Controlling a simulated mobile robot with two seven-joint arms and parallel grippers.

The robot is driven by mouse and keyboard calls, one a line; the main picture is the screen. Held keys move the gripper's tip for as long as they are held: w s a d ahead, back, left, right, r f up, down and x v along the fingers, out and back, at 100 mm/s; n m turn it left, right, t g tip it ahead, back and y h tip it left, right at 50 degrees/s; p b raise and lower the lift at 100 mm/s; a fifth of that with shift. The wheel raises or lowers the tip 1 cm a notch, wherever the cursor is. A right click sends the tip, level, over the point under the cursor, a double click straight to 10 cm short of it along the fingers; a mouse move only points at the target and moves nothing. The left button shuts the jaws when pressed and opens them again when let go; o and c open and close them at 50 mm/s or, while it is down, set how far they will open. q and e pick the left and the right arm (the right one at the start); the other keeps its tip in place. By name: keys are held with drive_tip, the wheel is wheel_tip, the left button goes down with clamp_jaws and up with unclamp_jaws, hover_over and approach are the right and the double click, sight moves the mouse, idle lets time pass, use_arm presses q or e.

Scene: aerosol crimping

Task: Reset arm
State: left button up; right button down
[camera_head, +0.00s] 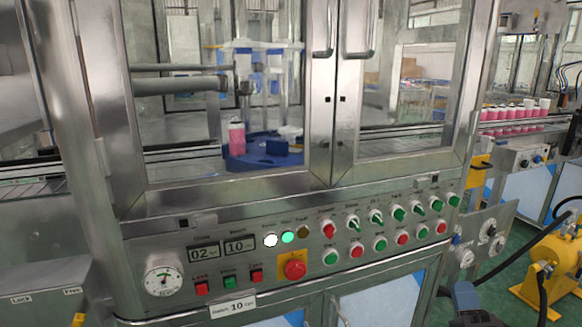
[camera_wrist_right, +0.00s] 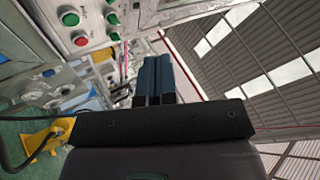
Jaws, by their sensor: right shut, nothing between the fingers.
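My right gripper shows at the bottom right of the head view (camera_head: 466,299), in front of the machine's lower panel and apart from it. In the right wrist view its two dark blue fingers (camera_wrist_right: 155,80) are together, with nothing between them. My left gripper is not in view. The crimping machine's control panel (camera_head: 208,232) spans the middle of the head view, with a gauge, two number displays, lit lamps, a red stop button (camera_head: 295,269) and several red and green knobs.
Behind the closed glass doors (camera_head: 334,100), a pink can (camera_head: 237,138) stands at a blue holder (camera_head: 262,156). Several pink cans (camera_head: 512,126) line a conveyor at the right. A yellow pump (camera_head: 556,262) with dark hoses stands on the green floor at the lower right.

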drive_tip(key=s+a+f+n+g+y, duration=0.15)
drive_tip(key=s+f+n+g, duration=0.25)
drive_tip(key=s+f+n, duration=0.45)
drive_tip(key=s+a+f+n+g+y, duration=0.15)
drive_tip(key=s+f+n+g, duration=0.3)
drive_tip(key=s, duration=0.65)
drive_tip(key=s+f+n+g+y, duration=0.2)
drive_tip(key=s+f+n+g, duration=0.35)
drive_tip(key=s+n, duration=0.3)
drive_tip(key=s+d+f+n+g+h, duration=0.2)
drive_tip(key=s+n, duration=0.1)
drive_tip(key=s, duration=0.8)
drive_tip(key=shift+w+a+m+t+h, duration=0.6)
drive_tip(key=shift+w+a+m+h, duration=0.25)
drive_tip(key=shift+a+m, duration=1.65)
use_arm(q)
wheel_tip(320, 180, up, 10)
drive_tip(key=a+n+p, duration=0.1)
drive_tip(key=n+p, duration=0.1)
drive_tip(key=p, duration=1.3)
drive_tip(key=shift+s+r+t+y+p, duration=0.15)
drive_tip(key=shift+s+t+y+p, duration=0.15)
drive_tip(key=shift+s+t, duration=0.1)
use_arm(e)
wheel_tip(320, 180, up, 11)
drive_tip(key=d+m, duration=0.1)
drive_tip(key=m, duration=0.1)
drive_tip(key=shift+s+d+f+t, duration=0.2)
drive_tip(key=shift+s+d+t, duration=0.1)
drive_tip(key=shift+t, duration=0.1)
